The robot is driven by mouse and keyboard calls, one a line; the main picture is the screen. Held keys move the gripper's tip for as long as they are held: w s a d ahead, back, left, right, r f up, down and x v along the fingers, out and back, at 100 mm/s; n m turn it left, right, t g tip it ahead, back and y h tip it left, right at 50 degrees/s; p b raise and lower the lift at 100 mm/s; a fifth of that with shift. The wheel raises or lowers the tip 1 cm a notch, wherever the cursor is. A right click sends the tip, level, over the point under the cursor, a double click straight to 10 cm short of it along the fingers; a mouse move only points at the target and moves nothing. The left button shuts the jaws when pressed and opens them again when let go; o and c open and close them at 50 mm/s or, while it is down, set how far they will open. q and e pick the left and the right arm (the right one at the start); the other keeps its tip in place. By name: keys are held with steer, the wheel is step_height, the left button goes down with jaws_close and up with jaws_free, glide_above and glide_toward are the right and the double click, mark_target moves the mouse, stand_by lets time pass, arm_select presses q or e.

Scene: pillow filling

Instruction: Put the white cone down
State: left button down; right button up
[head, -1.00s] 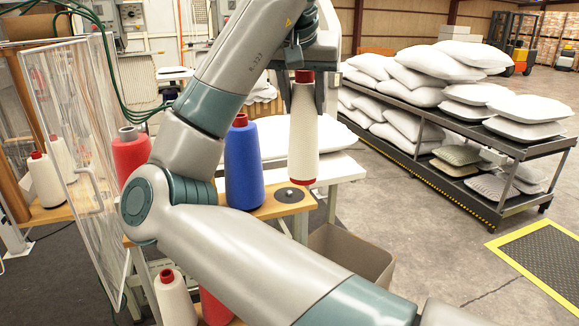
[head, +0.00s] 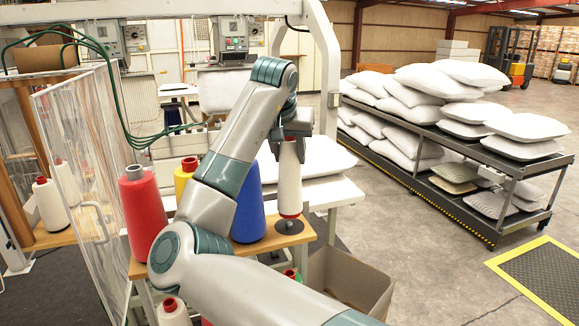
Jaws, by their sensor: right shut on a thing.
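The white cone (head: 289,182) of yarn is upright with a red base rim, above or at the grey disc (head: 289,226) on the right end of the wooden shelf. I cannot tell whether its base touches the disc. My right gripper (head: 291,140) is shut on the cone's top from above, hiding its tip. My right arm crosses the middle of the view. My left gripper is not in view.
A red cone (head: 143,212), a yellow cone (head: 185,177) and a blue cone (head: 248,212) stand left of the white cone. A clear door (head: 85,170) stands open at the left. An open cardboard box (head: 348,280) is below right. A pillow rack (head: 450,160) is farther right.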

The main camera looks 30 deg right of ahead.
mark_target(289, 168)
steer(key=shift+f+p, duration=0.35)
step_height(289, 168, down, 3)
steer(key=shift+r+p, duration=0.2)
steer(key=shift+p, duration=0.65)
steer(key=shift+f, duration=0.35)
steer(key=o, duration=1.4)
steer(key=shift+f, duration=0.1)
steer(key=shift+c, duration=0.2)
